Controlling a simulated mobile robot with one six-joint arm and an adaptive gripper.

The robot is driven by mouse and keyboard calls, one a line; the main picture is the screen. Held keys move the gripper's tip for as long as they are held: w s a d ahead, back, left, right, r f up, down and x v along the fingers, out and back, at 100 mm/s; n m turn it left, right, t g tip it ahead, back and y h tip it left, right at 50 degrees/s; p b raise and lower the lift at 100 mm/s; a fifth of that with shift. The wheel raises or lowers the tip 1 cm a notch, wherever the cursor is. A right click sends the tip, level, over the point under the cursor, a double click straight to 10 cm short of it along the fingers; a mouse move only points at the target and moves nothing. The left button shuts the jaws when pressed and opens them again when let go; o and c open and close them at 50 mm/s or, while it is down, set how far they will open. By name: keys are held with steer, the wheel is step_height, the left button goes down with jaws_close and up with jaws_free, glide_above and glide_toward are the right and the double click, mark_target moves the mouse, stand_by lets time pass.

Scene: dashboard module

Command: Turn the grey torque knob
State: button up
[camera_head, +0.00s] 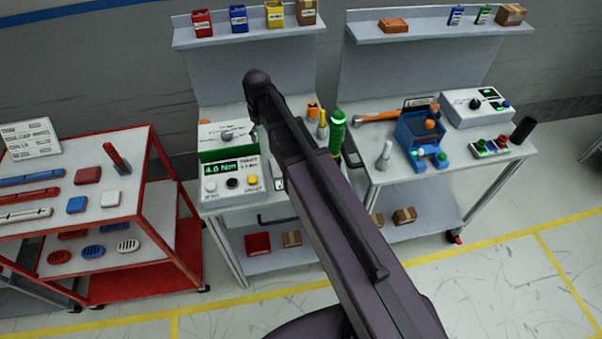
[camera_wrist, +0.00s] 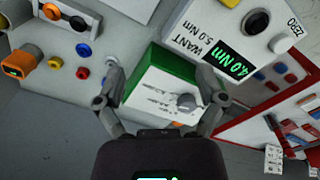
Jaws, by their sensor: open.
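The grey torque knob (camera_head: 227,135) sits on the white top of a green-sided box (camera_head: 207,156) on the middle bench. In the wrist view the knob (camera_wrist: 187,102) lies between the open fingers of my gripper (camera_wrist: 160,73), closer to the right finger. I see no clear contact, and the height gap cannot be told.
A white button (camera_head: 210,186), a black knob (camera_head: 231,182) and a yellow button (camera_head: 252,182) sit below the display. A green-handled tool (camera_head: 337,130) stands right of my arm. A red cart (camera_head: 150,190) is at left; another bench (camera_head: 470,150) is at right.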

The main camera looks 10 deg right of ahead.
steer(key=s+d+f+m+b, duration=0.5)
steer(key=s+d, duration=0.4)
steer(key=s, duration=0.3)
steer(key=shift+f+b, duration=0.65)
steer(key=shift+f, duration=0.2)
steer(key=shift+s, duration=0.2)
steer(key=s+d, duration=0.1)
steer(key=s+m, duration=0.1)
steer(key=s, duration=0.1)
steer(key=shift+d, duration=0.4)
stand_by(1.3)
